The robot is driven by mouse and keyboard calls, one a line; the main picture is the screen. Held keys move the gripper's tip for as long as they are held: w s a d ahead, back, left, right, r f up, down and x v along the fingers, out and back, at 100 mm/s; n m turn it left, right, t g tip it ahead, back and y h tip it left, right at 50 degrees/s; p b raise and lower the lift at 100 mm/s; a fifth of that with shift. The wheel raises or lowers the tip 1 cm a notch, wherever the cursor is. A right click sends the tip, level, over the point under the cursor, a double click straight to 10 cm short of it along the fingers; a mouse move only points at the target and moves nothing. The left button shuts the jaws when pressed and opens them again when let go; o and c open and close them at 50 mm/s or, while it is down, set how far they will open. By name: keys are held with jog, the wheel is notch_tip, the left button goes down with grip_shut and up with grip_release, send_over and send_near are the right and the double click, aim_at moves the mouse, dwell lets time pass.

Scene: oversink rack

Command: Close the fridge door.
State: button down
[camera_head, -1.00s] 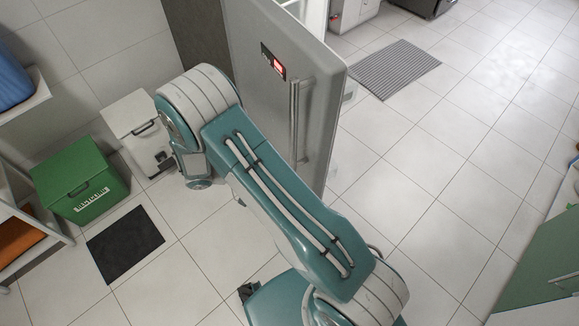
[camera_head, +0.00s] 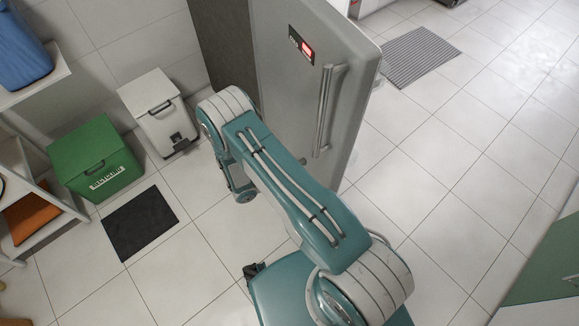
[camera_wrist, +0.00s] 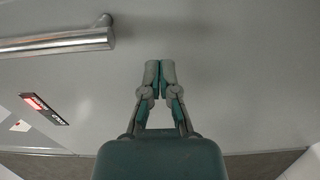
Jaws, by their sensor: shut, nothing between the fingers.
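The fridge door (camera_head: 310,95) is a tall grey panel with a red-lit display and a vertical bar handle (camera_head: 325,110). It stands out from the dark fridge side (camera_head: 226,40), apparently open; how wide is unclear. In the wrist view the door's outer face (camera_wrist: 235,80) fills most of the picture, with the metal handle at upper left (camera_wrist: 60,42) and the display at lower left. My gripper (camera_wrist: 160,66) is shut and empty in front of this face, beside the handle and not around it. I cannot tell whether its tips touch the door. My arm hides the gripper fingers in the head view.
A white bin (camera_head: 158,112) and a green bin (camera_head: 95,160) stand left of the fridge, with a black mat (camera_head: 140,222) in front. Shelves (camera_head: 45,215) line the left edge. A grey striped mat (camera_head: 420,55) lies beyond the door.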

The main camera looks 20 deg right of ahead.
aim_at(318, 155)
jog(key=d, duration=0.6)
jog(key=shift+w+d, duration=0.4)
jog(key=shift+a, duration=0.15)
